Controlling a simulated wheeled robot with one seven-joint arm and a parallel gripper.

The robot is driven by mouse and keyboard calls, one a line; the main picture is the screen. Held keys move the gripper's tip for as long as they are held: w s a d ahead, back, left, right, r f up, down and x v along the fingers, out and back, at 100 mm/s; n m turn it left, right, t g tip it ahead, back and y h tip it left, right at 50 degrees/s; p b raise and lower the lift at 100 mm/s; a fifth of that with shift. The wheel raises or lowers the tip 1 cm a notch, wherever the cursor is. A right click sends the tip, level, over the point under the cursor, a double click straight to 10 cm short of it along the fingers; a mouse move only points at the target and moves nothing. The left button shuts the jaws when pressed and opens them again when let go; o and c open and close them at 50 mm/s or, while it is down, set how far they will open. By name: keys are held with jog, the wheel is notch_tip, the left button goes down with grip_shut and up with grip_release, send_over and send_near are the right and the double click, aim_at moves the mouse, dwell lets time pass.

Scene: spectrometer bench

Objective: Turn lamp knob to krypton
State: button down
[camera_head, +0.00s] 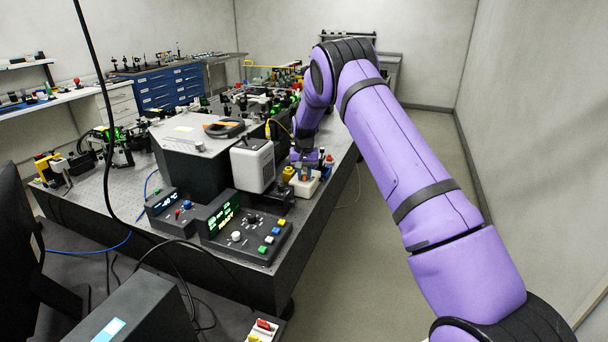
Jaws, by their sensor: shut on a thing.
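A small off-white box (308,188) near the right edge of the optical bench appears to be the lamp unit. A red button (329,159) and a yellow part (289,173) show beside my gripper. My gripper (304,173) points down at the top of this box, at the end of my purple arm. It is shut on what appears to be the lamp knob. The jaws are small here, and the knob and its markings are hidden or too small to read.
A white-grey housing (253,165) stands close to the left of my gripper. A control panel with a green display (221,219) and a dark box with a light top (186,133) are on the bench (88,203). The floor (385,255) to the right is clear.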

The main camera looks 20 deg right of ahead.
aim_at(304, 175)
jog(key=shift+m, duration=1.7)
jog(key=c, duration=1)
grip_release()
notch_tip(304, 175, up, 11)
jog(key=shift+f, duration=0.1)
